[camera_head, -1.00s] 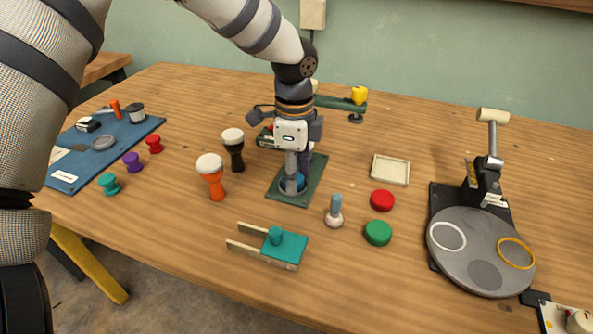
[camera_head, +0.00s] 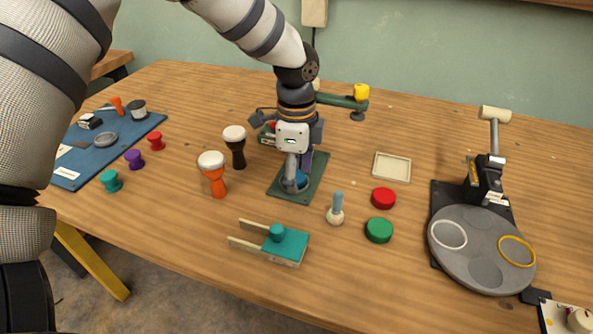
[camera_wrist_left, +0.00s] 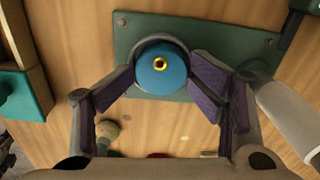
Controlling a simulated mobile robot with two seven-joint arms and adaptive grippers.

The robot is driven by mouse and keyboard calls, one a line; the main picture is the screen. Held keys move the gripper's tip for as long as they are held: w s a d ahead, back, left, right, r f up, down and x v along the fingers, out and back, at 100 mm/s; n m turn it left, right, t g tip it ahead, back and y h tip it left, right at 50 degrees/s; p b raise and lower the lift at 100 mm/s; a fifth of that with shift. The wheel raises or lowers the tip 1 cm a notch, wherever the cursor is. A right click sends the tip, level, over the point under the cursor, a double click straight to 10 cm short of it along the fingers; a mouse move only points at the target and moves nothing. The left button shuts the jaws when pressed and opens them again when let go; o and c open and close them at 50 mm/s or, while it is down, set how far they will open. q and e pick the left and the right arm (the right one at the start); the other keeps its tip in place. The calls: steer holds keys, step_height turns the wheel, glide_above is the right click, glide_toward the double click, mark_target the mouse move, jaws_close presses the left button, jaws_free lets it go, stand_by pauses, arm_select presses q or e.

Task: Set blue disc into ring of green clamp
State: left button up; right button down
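The blue disc (camera_wrist_left: 165,70) has a small brass hole at its centre. In the left wrist view it lies inside the pale round ring (camera_wrist_left: 139,84) of the green clamp (camera_wrist_left: 215,42). In the head view the disc (camera_head: 301,180) is partly hidden by my left gripper (camera_head: 298,181), and the clamp's green plate (camera_head: 316,178) shows around it. My left gripper points down over the ring. In the wrist view its purple-padded fingers (camera_wrist_left: 161,72) are spread, one on each side of the disc, with their tips close to its edge. My right gripper is not in view.
Two goblet drums, orange (camera_head: 213,178) and black (camera_head: 236,150), stand left of the clamp. A teal fork-shaped fixture (camera_head: 287,244) lies in front. A blue-handled peg (camera_head: 336,210), red disc (camera_head: 383,198) and green disc (camera_head: 379,230) lie right. A grey turntable (camera_head: 482,270) stands farther right.

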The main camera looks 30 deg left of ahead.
arm_select(q)
steer(key=shift+s, duration=0.1)
step_height(320, 180, up, 13)
steer(key=shift+r+p, duration=0.2)
steer(key=shift+p, duration=0.25)
